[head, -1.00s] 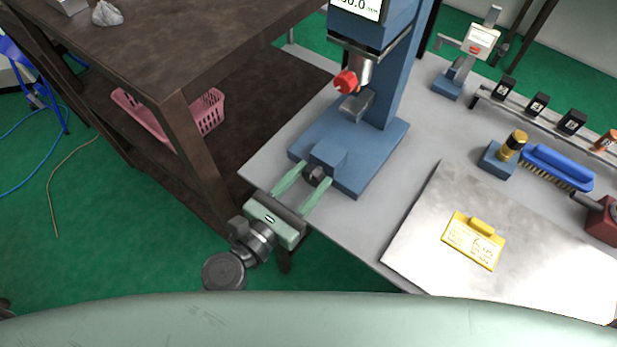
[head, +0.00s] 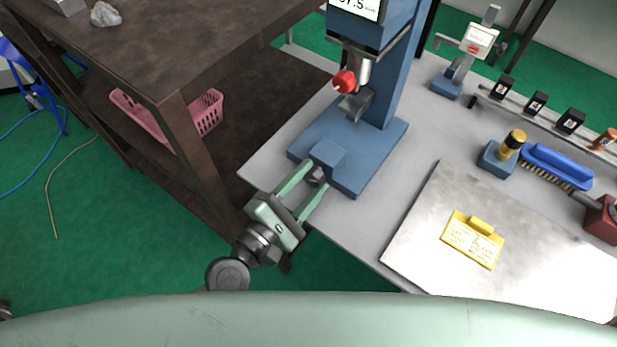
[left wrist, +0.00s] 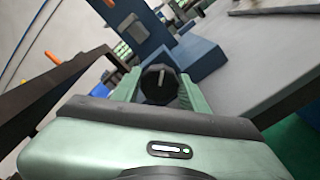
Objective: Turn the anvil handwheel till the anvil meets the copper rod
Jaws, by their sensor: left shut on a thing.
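The blue bench gauge stand (head: 340,150) is at the front edge of the grey bench. Its dark anvil handwheel (head: 317,176) sticks out from the front of the base. I cannot make out the copper rod. My left gripper (head: 311,183) is shut on the handwheel, one green finger on each side. In the left wrist view the dark handwheel (left wrist: 160,84) sits between the fingers. My right gripper is not in view.
A yellow card (head: 473,241) lies on a pale plate (head: 420,240) at right. A blue brush (head: 557,168) and a small blue block with a brass-coloured top (head: 514,142) stand behind it. A brown shelf table (head: 190,55) with a pink basket (head: 150,123) is at left.

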